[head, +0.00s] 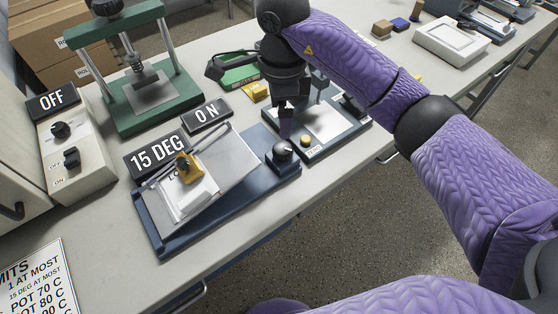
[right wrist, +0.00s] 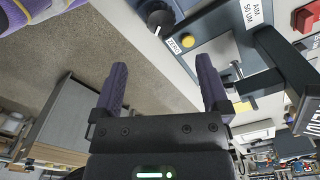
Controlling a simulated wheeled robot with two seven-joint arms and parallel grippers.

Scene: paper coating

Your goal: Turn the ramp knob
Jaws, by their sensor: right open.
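The ramp knob (head: 282,153) is a round dark knob with a pale mark on top, at the right end of the blue ramp base (head: 240,196). The ramp's tilted silver plate (head: 232,160) carries a white sheet (head: 193,196) under a yellow clip (head: 187,168). A sign behind it reads 15 DEG (head: 157,157). My right gripper (head: 286,128) points down just above the knob, apparently apart from it. In the right wrist view the knob (right wrist: 158,19) lies beyond the open, empty fingers (right wrist: 163,66). My left gripper is out of view.
A gauge with a yellow button (head: 306,140) labelled ZERO stands close right of the knob. An ON sign (head: 207,115), a green press (head: 150,100) and a switch box (head: 72,150) with an OFF sign stand behind and left. The table's front edge is clear.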

